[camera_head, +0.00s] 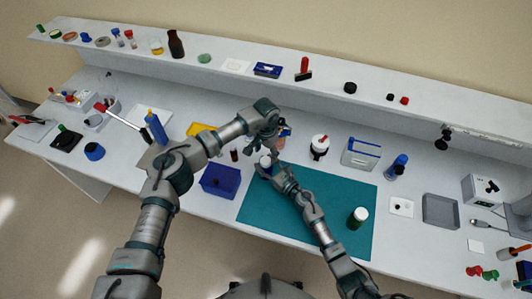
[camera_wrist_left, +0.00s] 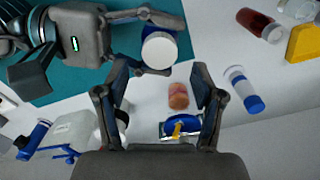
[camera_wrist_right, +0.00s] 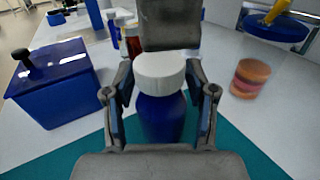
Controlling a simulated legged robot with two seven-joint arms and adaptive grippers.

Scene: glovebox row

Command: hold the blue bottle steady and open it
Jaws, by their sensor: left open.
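The blue bottle with a white cap (camera_head: 265,161) stands upright at the upper left edge of the teal mat. In the right wrist view its blue body (camera_wrist_right: 162,118) is between my right gripper's fingers (camera_wrist_right: 160,80), which close on its sides below the white cap. My right gripper (camera_head: 277,175) comes from the front. My left gripper (camera_head: 274,143) hangs just above and behind the bottle, open and empty. In the left wrist view the bottle's cap (camera_wrist_left: 159,50) lies ahead of my left gripper's fingers (camera_wrist_left: 160,75), apart from them.
A dark blue box (camera_head: 220,182) stands left of the teal mat (camera_head: 262,212). A pink-orange jar (camera_wrist_right: 250,78) and a blue-based tool (camera_wrist_right: 276,25) are close by. A shelf runs along the back.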

